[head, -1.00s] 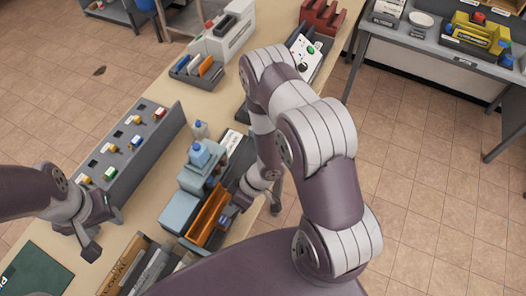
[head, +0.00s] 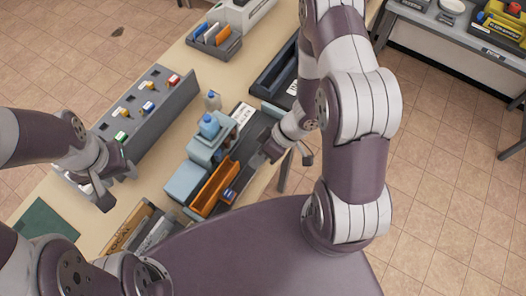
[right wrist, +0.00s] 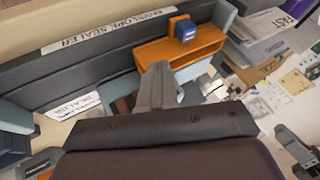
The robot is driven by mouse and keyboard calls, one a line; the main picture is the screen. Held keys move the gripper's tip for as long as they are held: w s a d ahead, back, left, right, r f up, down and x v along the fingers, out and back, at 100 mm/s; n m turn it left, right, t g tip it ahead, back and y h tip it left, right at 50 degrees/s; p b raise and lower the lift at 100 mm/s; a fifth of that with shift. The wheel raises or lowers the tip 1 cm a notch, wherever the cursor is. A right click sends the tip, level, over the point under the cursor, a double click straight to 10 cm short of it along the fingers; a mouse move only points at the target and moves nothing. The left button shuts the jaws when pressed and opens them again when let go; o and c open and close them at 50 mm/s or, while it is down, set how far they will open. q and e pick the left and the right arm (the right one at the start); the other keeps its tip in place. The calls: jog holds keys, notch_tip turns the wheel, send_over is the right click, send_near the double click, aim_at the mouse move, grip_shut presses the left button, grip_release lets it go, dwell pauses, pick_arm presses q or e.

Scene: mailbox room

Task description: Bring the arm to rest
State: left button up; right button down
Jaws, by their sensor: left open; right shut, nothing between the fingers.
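My right gripper (head: 264,156) is shut and empty in the head view, beside the dark tray of the envelope sealer at the table's right edge. Its closed fingers (right wrist: 157,85) show in the right wrist view, in front of the orange tray. My left gripper (head: 115,185) is open and empty at the left of the head view, near the front end of the grey key panel. My right arm (head: 356,110) is bent high at the right side of the head view.
The grey panel (head: 158,112) holds several coloured pieces. A green mat (head: 45,220) lies at the left. The tiled floor (head: 440,190) at the right is clear.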

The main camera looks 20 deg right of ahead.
jog(key=d+r+m+h+b, duration=0.2)
jog(key=d+m+h, duration=0.35)
jog(key=d, duration=0.75)
pick_arm(q)
notch_tip(320, 180, down, 7)
jog(key=d+b, duration=0.1)
jog(key=b, duration=0.4)
jog(key=shift+w, duration=0.4)
pick_arm(e)
jog(key=a+r+m+t+h, duration=0.1)
jog(key=a+r+m+h, duration=0.1)
jog(key=a+r, duration=0.4)
notch_tip(320, 180, up, 3)
jog(key=shift+s+r+m, duration=0.2)
jog(key=shift+m, duration=0.35)
pick_arm(q)
jog(key=shift+s, duration=0.1)
pick_arm(e)
jog(key=shift+s+a, duration=0.1)
jog(key=shift+a, duration=0.05)
